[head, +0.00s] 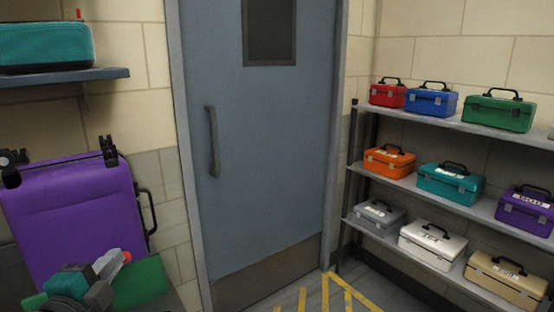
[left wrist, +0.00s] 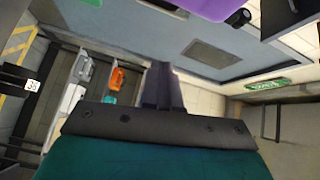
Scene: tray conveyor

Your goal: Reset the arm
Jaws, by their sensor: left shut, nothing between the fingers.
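My left gripper (head: 100,293) is at the lower left of the head view, low in front of the purple case (head: 75,215). In the left wrist view its dark fingers (left wrist: 162,80) are together with nothing between them. The purple case has black latches along its top and a black handle on its right side. Part of a purple thing also shows at the top of the left wrist view (left wrist: 210,25). My right gripper is not in view.
A grey door (head: 275,150) with a handle stands in the middle. A shelf rack (head: 415,188) with several coloured toolboxes is at the right. A teal case (head: 45,47) sits on a wall shelf (head: 60,80) at the upper left. Yellow floor stripes (head: 302,300) lie before the door.

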